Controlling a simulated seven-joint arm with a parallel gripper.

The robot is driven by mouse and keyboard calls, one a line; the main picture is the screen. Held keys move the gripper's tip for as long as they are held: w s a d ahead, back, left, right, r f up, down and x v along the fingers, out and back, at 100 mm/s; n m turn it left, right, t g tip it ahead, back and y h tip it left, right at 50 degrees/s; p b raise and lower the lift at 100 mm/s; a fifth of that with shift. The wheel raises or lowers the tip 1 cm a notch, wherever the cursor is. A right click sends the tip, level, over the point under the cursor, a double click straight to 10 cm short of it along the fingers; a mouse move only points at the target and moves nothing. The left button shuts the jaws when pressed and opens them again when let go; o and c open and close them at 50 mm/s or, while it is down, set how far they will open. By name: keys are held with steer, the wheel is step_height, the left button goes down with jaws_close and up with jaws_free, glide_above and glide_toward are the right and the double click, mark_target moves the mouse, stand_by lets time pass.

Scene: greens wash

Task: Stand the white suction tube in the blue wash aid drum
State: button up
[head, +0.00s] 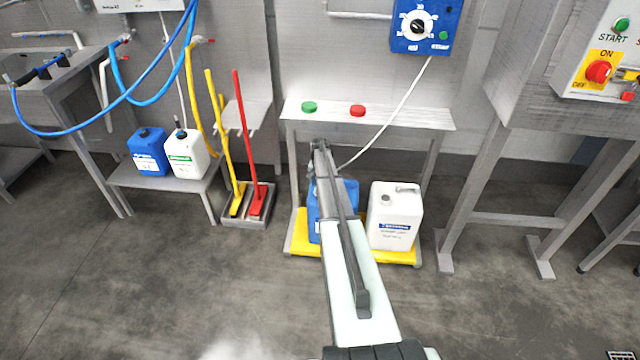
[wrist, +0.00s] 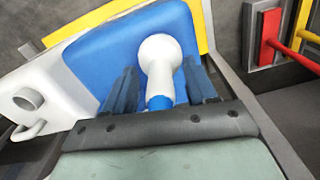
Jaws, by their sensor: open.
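The blue wash aid drum (head: 349,190) stands on a yellow tray, partly hidden behind my arm in the head view. It fills the middle of the wrist view (wrist: 95,55). The white suction tube (wrist: 160,55) shows there with a wide rounded end and a narrower part leading to a blue piece. It lies over the drum's outline; I cannot tell how deep it sits in the mouth. My gripper (wrist: 162,88) is open, one finger on each side of the tube. In the head view my arm hides the tube.
A white drum (head: 393,225) stands right beside the blue one on the yellow tray (head: 300,246). A shelf (head: 400,116) with green and red caps is above. A white hose (head: 397,105) runs from the blue control box. Red and yellow tools (head: 250,165) stand left.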

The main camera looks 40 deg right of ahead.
step_height(320, 180, up, 14)
stand_by(0.7)
steer(key=shift+f, duration=0.1)
stand_by(0.6)
steer(key=s+a+f+n+g, duration=0.2)
steer(key=s+a+f, duration=0.5)
steer(key=s+a, duration=0.9)
steer(key=s+a+f+n+g, duration=0.2)
steer(key=s+a+f+n, duration=0.3)
steer(key=s+a, duration=1.2)
steer(key=s+a+f+n+g, duration=0.2)
steer(key=s+a+f, duration=0.6)
steer(key=s+a, duration=0.9)
steer(key=s+n, duration=0.1)
steer(key=s, duration=0.4)
steer(key=shift+a+f+n+g, duration=0.2)
steer(key=shift+f+n+g, duration=0.15)
steer(key=shift+n+g, duration=0.05)
steer(key=shift+s, duration=0.1)
